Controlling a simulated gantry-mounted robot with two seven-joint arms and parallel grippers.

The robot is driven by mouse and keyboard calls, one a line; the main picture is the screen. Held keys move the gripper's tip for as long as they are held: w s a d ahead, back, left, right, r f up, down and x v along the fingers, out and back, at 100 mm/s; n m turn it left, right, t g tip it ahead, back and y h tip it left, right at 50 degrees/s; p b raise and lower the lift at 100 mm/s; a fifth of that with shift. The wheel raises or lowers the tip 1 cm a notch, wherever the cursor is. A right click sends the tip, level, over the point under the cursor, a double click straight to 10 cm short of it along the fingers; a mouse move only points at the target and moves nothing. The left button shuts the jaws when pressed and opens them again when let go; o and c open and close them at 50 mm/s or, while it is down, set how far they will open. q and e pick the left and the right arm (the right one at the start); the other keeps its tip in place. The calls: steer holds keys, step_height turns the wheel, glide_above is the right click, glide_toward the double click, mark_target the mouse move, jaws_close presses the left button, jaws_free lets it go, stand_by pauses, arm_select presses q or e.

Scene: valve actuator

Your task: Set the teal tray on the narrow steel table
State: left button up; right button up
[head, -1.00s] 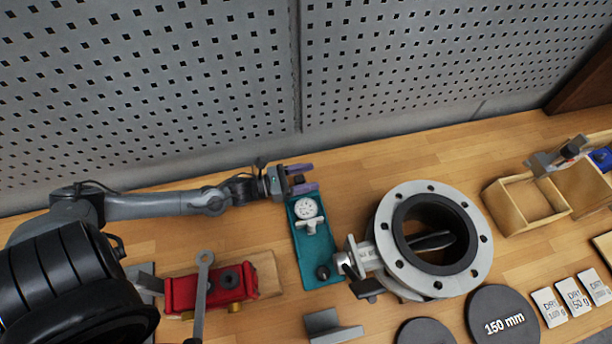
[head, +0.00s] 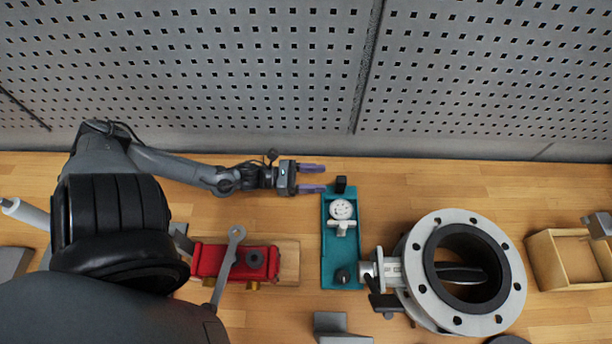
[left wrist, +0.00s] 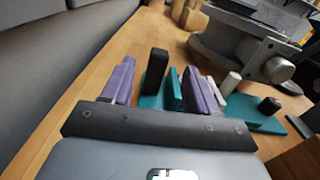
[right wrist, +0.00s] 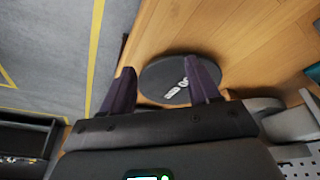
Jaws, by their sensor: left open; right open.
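The teal tray (head: 340,248) lies flat on the wooden bench, its long side running away from me. It carries a white gauge (head: 342,209), a black post (head: 340,184) at its far end and a black knob (head: 342,276) at its near end. My left gripper (head: 321,178) is open just left of the post, its fingers pointing right. In the left wrist view the black post (left wrist: 155,72) shows between the spread fingers. My right gripper (right wrist: 162,82) is open and empty, with a dark disc (right wrist: 175,78) beyond its fingers. The narrow steel table is not recognisable in any view.
A flanged valve (head: 465,272) stands close to the tray's right. A red actuator (head: 215,259) with a wrench lies to its left, on a wooden block. A grey bracket (head: 340,328) is in front. A wooden bin (head: 565,260) is farther right. A pegboard wall (head: 240,70) rises behind.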

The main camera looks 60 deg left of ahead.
arm_select(q)
steer(key=shift+v, duration=1.4)
arm_select(e)
steer(key=shift+r, duration=0.15)
steer(key=shift+d, duration=0.15)
arm_select(q)
steer(key=shift+r, duration=0.1)
arm_select(e)
steer(key=shift+r, duration=0.1)
